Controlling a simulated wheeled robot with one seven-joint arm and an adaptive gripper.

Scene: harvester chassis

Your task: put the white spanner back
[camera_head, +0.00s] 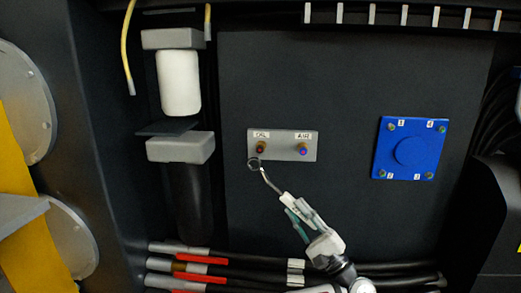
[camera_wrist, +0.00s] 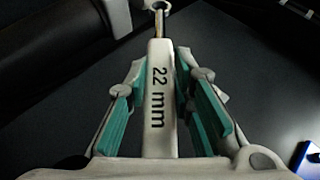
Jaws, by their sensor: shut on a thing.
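The white spanner (camera_wrist: 160,95), marked "22 mm", is held lengthwise between the teal-padded fingers of my gripper (camera_wrist: 159,82) in the wrist view. Its ring end (camera_wrist: 154,6) points away from me at the top edge. In the head view, my gripper (camera_head: 299,213) is low in the middle, shut on the white spanner (camera_head: 268,178). The metal shaft and ring reach up and left to just below the OIL fitting (camera_head: 261,148). I cannot tell whether the ring touches the plate.
A grey plate (camera_head: 283,155) carries the OIL fitting and the AIR fitting (camera_head: 303,150). A blue square cover (camera_head: 410,148) is to the right. A white canister (camera_head: 179,83) stands at left. Black hoses with red bands (camera_head: 205,261) run along the bottom. White clips (camera_head: 404,15) line the top right.

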